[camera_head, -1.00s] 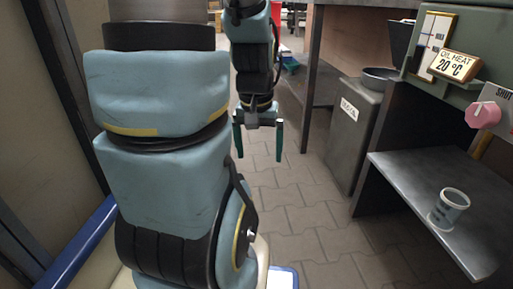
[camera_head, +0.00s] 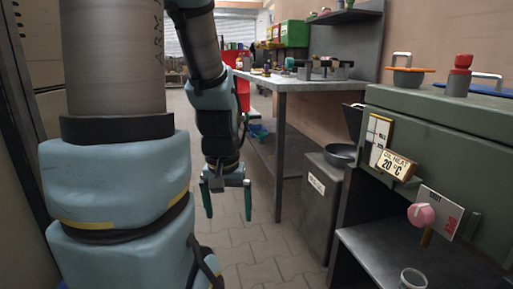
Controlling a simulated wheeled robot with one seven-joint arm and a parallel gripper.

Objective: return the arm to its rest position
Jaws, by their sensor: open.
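My arm rises at the left of the head view, and its forearm hangs down in the middle left. My gripper (camera_head: 227,200) points down at the end of it. Its two green fingers are apart with nothing between them, above the paved floor (camera_head: 262,243). The gripper touches nothing that I can see.
At the right stands a green machine (camera_head: 450,120) with a pink knob (camera_head: 421,214) and a temperature display (camera_head: 396,165). A grey bin (camera_head: 318,205) with a bowl (camera_head: 340,153) stands beside it. A workbench (camera_head: 285,84) is behind. A cup (camera_head: 412,279) sits on the low shelf (camera_head: 385,255).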

